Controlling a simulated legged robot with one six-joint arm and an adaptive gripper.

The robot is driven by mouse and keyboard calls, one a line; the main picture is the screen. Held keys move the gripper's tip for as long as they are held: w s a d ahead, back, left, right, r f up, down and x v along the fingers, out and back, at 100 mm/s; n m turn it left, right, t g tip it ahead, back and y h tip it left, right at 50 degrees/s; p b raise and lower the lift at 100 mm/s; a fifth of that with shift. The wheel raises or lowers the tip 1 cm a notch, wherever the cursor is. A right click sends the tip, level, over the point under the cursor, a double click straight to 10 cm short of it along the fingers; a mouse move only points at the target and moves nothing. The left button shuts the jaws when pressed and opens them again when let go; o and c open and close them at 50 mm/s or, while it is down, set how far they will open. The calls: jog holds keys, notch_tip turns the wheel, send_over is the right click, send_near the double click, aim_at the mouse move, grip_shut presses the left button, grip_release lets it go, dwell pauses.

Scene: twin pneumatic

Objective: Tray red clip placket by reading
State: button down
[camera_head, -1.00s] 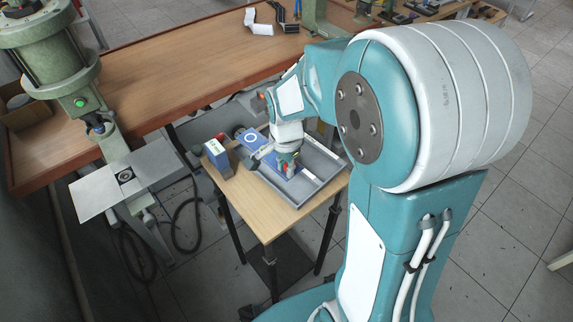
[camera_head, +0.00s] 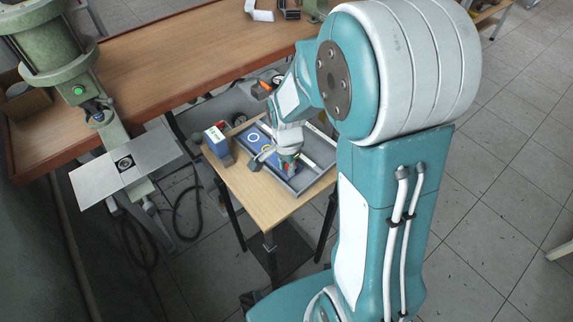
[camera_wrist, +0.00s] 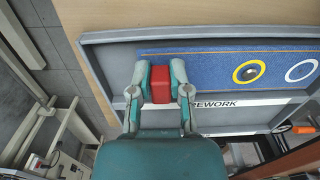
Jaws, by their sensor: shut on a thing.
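A red block-shaped clip (camera_wrist: 161,84) sits between the two fingers of my gripper (camera_wrist: 161,76) in the wrist view. The fingers are shut on its sides. In the head view my gripper (camera_head: 290,166) points down over the near part of a grey tray (camera_head: 319,152). The tray also shows in the wrist view (camera_wrist: 108,62). It has a blue mat (camera_wrist: 200,66) with a yellow ring and a white ring, and a label strip (camera_wrist: 225,104) reading "REWORK". The clip is over the left end of the mat; I cannot tell whether it touches. A blue meter (camera_head: 218,143) with a lit display stands beside the tray; its reading is too small.
The tray rests on a small wooden table (camera_head: 255,205) with dark legs. A long wooden bench (camera_head: 160,70) runs behind. A green press (camera_head: 55,60) and a metal plate (camera_head: 125,167) stand at left. The table's front corner is clear.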

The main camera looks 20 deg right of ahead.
jog(key=shift+f, duration=0.3)
dwell(0.4)
jog(key=c, duration=0.5)
grip_release()
notch_tip(320, 180, up, 12)
jog(key=s+r+n+t, duration=0.2)
jog(key=s+r+n, duration=0.2)
jog(key=s+n, duration=0.2)
jog(key=s+a+r+n+t, duration=0.1)
jog(key=s+r+n+t, duration=0.2)
jog(key=s+r+n, duration=0.2)
jog(key=s+n, duration=0.2)
jog(key=s, duration=0.1)
jog(key=shift+s+a+r+t, duration=0.2)
jog(key=shift+r+t, duration=0.05)
jog(key=shift+t, duration=0.05)
